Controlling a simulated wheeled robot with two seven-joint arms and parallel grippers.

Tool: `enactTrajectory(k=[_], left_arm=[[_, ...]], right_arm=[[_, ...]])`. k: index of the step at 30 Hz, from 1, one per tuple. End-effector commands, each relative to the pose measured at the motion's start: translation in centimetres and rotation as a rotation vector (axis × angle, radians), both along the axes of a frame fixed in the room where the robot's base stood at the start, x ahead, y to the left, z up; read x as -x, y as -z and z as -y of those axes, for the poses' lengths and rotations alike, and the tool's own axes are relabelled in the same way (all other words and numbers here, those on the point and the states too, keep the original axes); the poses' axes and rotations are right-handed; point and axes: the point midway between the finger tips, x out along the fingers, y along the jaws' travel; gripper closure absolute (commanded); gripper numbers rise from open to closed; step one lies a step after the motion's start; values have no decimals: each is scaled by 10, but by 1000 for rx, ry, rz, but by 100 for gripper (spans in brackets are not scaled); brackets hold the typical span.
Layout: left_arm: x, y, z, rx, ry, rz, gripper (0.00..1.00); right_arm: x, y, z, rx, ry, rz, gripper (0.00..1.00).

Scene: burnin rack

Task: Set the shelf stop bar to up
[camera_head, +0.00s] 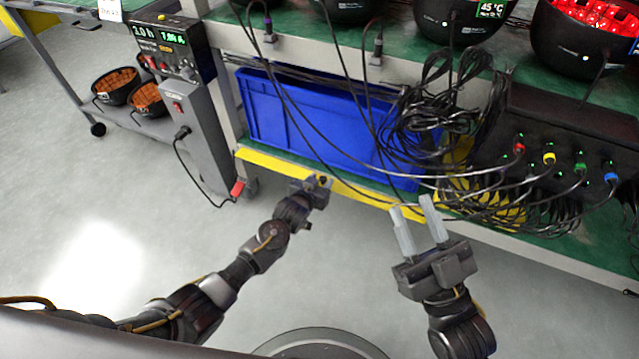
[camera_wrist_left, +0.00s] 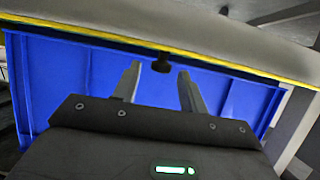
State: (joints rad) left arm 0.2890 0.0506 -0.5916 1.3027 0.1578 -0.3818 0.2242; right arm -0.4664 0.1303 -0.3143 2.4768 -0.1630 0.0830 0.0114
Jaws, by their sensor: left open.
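The shelf stop bar (camera_head: 268,163) is a long yellow strip along the front edge of the lower shelf, below the blue bin's front wall. My right gripper (camera_head: 412,204) is open and empty, in front of the shelf to the right.
The blue bin (camera_head: 290,115) sits on the lower shelf behind the bar. Bundled black cables (camera_head: 435,110) hang at the right, near my right gripper, beside a black connector box (camera_head: 560,125). A grey post with a control box (camera_head: 195,120) stands left. The floor is clear.

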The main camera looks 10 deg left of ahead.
Motion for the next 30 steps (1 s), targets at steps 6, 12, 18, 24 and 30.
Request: enactTrajectory(k=[6,12,18,24,30], left_arm=[[-6,2,2,0,0,0,57],[-6,2,2,0,0,0,59],[-5,2,1,0,-1,0,85],[-6,2,-1,-1,-2,0,99],[-6,2,0,-2,-3,-2,100]], right_arm=[[1,-4,4,-21,8,36,64],[1,-4,4,-21,8,36,64],[1,-4,4,-20,9,36,64],[1,-4,3,-19,8,35,64],[0,-4,3,-17,7,32,64]])
